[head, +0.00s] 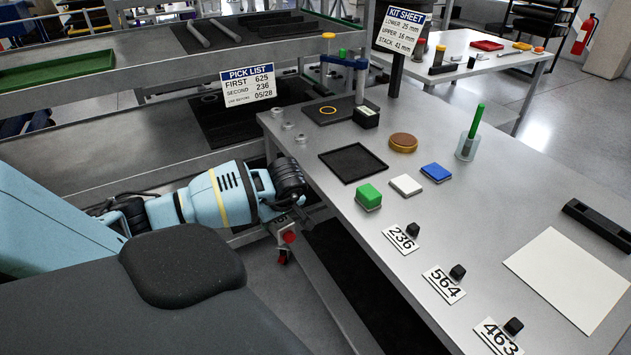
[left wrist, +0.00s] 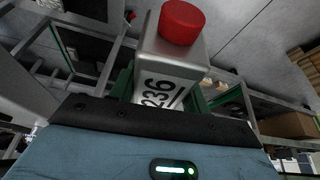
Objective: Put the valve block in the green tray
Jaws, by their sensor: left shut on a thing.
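The valve block (left wrist: 172,62) is a grey metal block with a red round cap and a label reading 236, seen large in the left wrist view. My left gripper (left wrist: 163,88) is shut on it, with a green finger on each side. In the head view my left gripper (head: 297,214) is just off the near left edge of the bench, and the block's red cap (head: 289,237) shows below it; the rest is mostly hidden. The green tray (head: 58,70) lies on the upper shelf at the far left, well away from the gripper. My right gripper is not in view.
The grey bench (head: 330,205) carries a black tray (head: 353,162), a green block (head: 368,196), a blue block (head: 436,173) and number cards. A pick list sign (head: 249,87) reads 625 first, 236 second. The shelf rack's metal edge (head: 150,80) lies before the green tray.

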